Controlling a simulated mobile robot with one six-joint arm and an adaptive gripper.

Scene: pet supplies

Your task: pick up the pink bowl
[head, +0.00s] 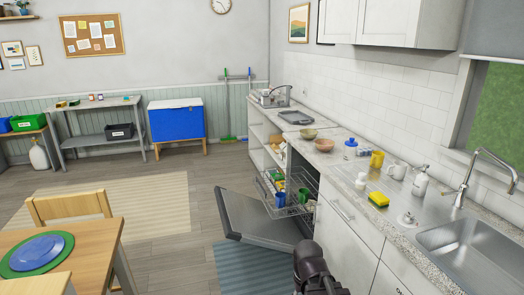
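The pink bowl (323,145) is a small, shallow, salmon-pink bowl. It stands upright on the speckled countertop (340,160), near its front edge, above the open dishwasher. An olive-green bowl (308,133) stands just behind it. The dark end of my arm with my gripper (328,284) shows at the bottom edge of the head view, well apart from and below the pink bowl. The fingers are cut off or too dark to make out, so I cannot tell their state.
The dishwasher door (262,218) hangs open into the floor space, with its rack (290,207) of dishes pulled out. A blue-lidded jar (350,149), yellow mug (377,159), pump bottle (420,184) and sponge (378,199) stand along the counter. A wooden table (85,245) is at left.

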